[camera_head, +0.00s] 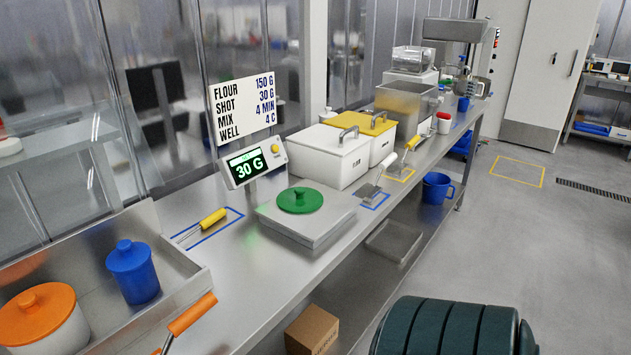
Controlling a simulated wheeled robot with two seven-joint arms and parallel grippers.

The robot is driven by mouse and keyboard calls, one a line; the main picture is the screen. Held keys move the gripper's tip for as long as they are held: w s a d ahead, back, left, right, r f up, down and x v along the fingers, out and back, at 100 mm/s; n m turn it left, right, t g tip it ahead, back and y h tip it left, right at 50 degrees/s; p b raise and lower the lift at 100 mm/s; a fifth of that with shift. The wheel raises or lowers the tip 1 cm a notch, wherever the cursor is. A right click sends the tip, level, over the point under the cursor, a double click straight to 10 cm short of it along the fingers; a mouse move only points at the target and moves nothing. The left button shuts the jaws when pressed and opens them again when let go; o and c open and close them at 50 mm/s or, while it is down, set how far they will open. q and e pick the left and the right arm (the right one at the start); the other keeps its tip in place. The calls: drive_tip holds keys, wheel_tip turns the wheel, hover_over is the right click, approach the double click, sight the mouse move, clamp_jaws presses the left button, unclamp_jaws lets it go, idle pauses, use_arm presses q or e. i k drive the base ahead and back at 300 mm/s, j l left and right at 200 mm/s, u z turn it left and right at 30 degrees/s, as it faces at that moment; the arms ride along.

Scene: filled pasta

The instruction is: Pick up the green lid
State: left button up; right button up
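The green lid (299,201) is a round disc with a raised knob on top. It lies flat on the steel scale (333,217) on the workbench. The scale's display (252,165) behind it reads 30 G. Neither of my grippers is in view, and nothing is seen touching the lid.
A tray (188,262) at left holds a blue-lidded jar (133,272) and an orange-lidded tub (42,321). A yellow-handled whisk (211,219) lies left of the scale. White bins (326,157) stand behind right. Bare bench (262,270) lies in front of the scale.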

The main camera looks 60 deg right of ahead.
sight(298, 200)
drive_tip(key=l+z, duration=0.1)
drive_tip(key=z, duration=0.35)
drive_tip(key=l+z, duration=0.1)
drive_tip(key=z, duration=0.3)
drive_tip(key=i+z, duration=0.1)
drive_tip(key=z, duration=0.35)
drive_tip(key=i+l+z, duration=0.1)
drive_tip(key=z, duration=0.35)
